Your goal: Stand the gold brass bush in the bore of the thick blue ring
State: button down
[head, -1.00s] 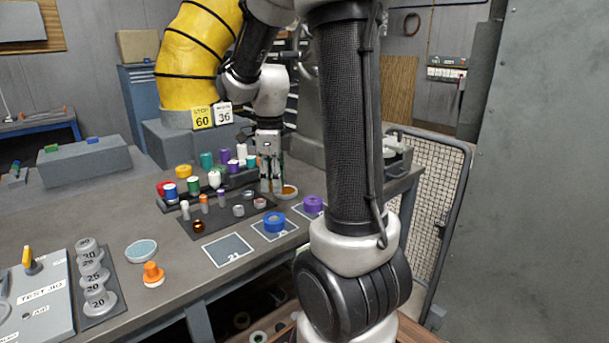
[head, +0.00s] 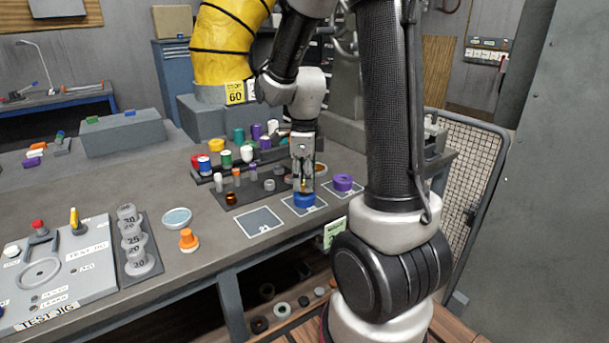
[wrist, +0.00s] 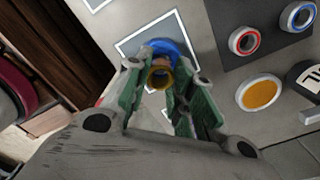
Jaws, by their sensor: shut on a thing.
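The thick blue ring (head: 303,200) lies on a white-outlined square near the bench's front edge. It also shows in the wrist view (wrist: 174,46), just beyond my fingertips. My gripper (head: 303,183) points down right over it. In the wrist view its green fingers (wrist: 163,85) are shut on the gold brass bush (wrist: 158,80). The bush looks roughly upright over the ring, and a bit of gold shows between the fingers in the head view. The fingers hide part of the ring's bore. I cannot tell whether the bush's lower end is inside it.
A purple ring (head: 343,183) lies to the right. An empty outlined square (head: 258,222) is to the left. Behind stands a dark tray (head: 225,199) with small rings and bushes, and a rack of coloured spools. An orange disc (wrist: 262,93) shows in the wrist view.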

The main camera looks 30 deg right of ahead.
jog(key=shift+f, duration=0.85)
dwell(0.3)
jog(key=c, duration=1.1)
grip_release()
jog(key=shift+c, duration=0.2)
notch_tip(320, 180, up, 12)
